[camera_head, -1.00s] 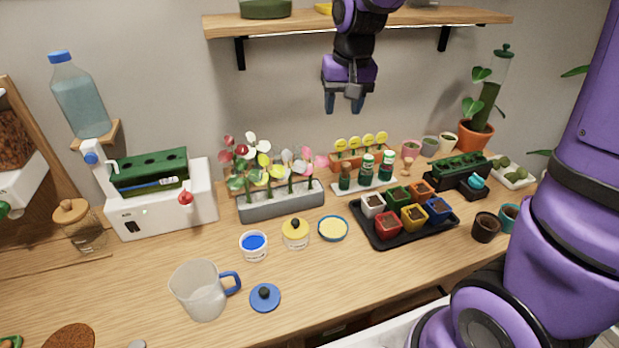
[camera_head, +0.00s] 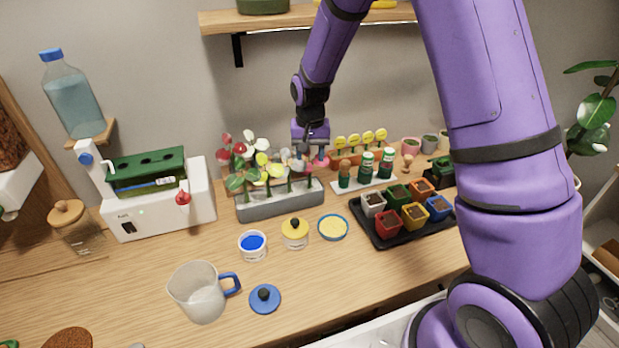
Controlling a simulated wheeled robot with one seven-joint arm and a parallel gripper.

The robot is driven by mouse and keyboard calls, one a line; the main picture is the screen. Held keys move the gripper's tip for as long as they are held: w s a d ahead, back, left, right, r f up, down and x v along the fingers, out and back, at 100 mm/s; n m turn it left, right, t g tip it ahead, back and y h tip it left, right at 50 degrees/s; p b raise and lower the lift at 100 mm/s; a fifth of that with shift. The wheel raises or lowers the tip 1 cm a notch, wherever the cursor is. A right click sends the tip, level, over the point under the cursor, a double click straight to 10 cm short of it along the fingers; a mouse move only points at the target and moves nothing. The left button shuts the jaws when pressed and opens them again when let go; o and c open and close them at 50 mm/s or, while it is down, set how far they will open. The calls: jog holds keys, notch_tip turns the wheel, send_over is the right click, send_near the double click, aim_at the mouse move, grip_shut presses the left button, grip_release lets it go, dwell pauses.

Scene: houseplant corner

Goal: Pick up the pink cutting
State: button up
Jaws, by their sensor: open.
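The pink cutting (camera_head: 320,162) stands at the right end of the grey planter (camera_head: 281,206), its pink leaf showing just right of my gripper. My gripper (camera_head: 308,150) is open, pointing down at the right side of the planter's plants. Its fingertips are close to the pink leaf and overlap the pale leaves in the picture. I cannot tell whether they touch a stem. Other cuttings with red, white, green and yellow leaves (camera_head: 250,165) stand in the same planter to the left.
Yellow flower markers (camera_head: 361,139) and green bottles (camera_head: 366,163) stand right of the planter. A black tray (camera_head: 384,240) of coloured pots sits at right. A blue tub (camera_head: 253,245), yellow jar (camera_head: 295,232) and jug (camera_head: 202,290) are in front. A shelf (camera_head: 290,18) hangs above.

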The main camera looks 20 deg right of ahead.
aim_at(309, 169)
jog(key=shift+f, duration=3.2)
jog(key=shift+c, duration=0.4)
jog(key=shift+a, duration=0.1)
grip_shut()
